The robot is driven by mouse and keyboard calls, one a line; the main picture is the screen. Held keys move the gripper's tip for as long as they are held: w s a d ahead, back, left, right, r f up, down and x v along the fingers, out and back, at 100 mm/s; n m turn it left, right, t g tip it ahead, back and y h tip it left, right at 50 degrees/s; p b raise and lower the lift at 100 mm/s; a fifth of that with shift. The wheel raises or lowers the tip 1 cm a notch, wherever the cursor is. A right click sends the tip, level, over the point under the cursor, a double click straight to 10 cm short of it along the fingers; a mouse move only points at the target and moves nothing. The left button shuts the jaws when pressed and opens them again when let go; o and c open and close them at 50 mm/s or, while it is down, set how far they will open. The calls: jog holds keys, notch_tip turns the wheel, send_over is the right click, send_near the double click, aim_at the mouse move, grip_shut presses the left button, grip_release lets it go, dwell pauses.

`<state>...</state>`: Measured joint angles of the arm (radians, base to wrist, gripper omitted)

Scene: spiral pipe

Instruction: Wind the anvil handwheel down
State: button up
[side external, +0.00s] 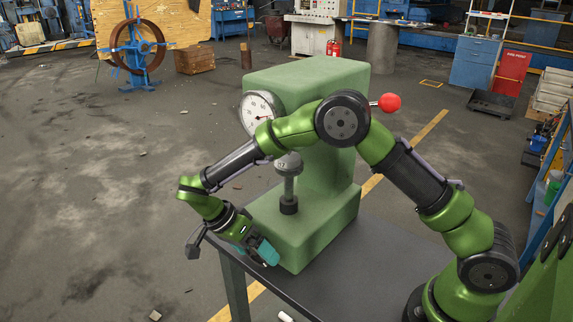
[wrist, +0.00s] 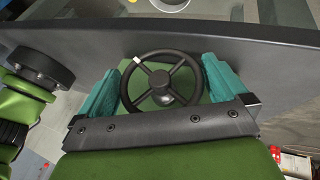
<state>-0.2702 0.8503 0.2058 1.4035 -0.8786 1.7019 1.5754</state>
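The handwheel (wrist: 161,80) is a black ring with spokes and a round hub on a green face of the machine. A small white mark sits on its upper left rim in the wrist view. My gripper (wrist: 160,66) is open, with its teal fingers spread to the left and right of the wheel. The fingers are close to the rim; I cannot tell if they touch it. In the side view my gripper (side external: 256,249) is low at the front of the machine's base and hides the wheel. The grey anvil (side external: 288,163) stands on its screw above the base.
The green machine (side external: 310,80) stands on a dark table (side external: 350,270), with a dial gauge (side external: 259,111) and a red-knobbed lever (side external: 389,103) on its upper part. My arm crosses in front of it. The floor at left is mostly open.

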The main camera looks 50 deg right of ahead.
jog(key=v, duration=1.7)
